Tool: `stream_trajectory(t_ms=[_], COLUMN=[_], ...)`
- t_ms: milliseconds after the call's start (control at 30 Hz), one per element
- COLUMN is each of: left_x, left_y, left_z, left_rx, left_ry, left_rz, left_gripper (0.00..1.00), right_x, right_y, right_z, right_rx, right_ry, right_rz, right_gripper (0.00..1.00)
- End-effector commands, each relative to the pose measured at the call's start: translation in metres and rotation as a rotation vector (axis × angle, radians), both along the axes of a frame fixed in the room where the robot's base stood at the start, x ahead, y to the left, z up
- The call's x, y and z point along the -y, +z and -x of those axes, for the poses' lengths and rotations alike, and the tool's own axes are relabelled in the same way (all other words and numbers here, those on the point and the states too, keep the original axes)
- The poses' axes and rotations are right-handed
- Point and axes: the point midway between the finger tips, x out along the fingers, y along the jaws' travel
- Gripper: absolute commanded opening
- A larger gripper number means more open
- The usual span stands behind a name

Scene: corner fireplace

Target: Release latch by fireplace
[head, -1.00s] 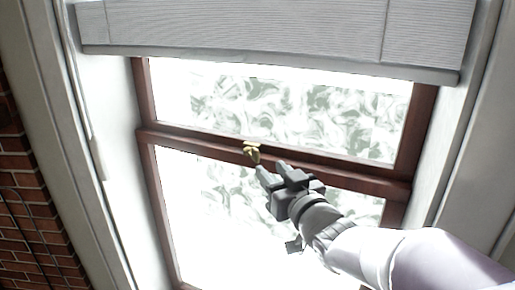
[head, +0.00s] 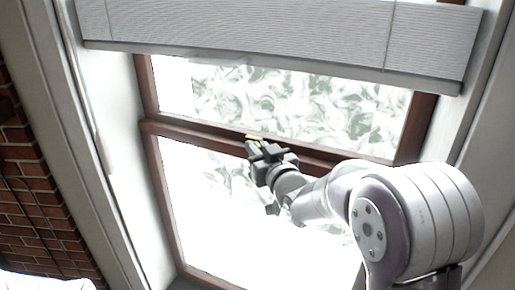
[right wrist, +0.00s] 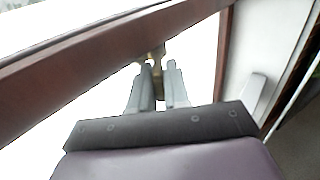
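A small brass latch (head: 254,138) sits on the dark red-brown middle rail of the window (head: 200,131). My right gripper (head: 256,149) is at the latch, and its fingers hide most of it in the head view. In the right wrist view, the latch (right wrist: 151,56) shows just beyond the two grey fingertips (right wrist: 159,72). A narrow gap shows between the fingers, with a brass part of the latch at its far end. I cannot tell whether either finger touches it. My left gripper is out of view.
A grey pleated blind (head: 280,35) hangs across the window top, above my right arm. A brick wall (head: 35,200) is at the left. White window side walls (head: 110,130) flank the frame. The space in front of the lower pane is clear at left.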

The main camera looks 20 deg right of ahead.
Motion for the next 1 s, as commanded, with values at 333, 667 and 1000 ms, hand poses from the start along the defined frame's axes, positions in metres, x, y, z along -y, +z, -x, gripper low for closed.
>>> stream_trajectory(t_ms=[333,667,1000], left_x=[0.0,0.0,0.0], left_y=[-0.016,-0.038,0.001], left_z=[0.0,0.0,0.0], left_rx=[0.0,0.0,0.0], left_ry=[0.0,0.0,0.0], left_rz=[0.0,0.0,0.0], left_gripper=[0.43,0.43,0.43], right_x=[-0.004,-0.017,-0.029], right_y=[-0.004,0.0,0.006], right_z=[0.001,0.001,-0.004], right_rx=[0.003,0.001,-0.001], right_ry=[-0.041,-0.264,-0.562], right_rz=[-0.001,-0.002,0.005], right_gripper=[0.0,0.0,0.0])
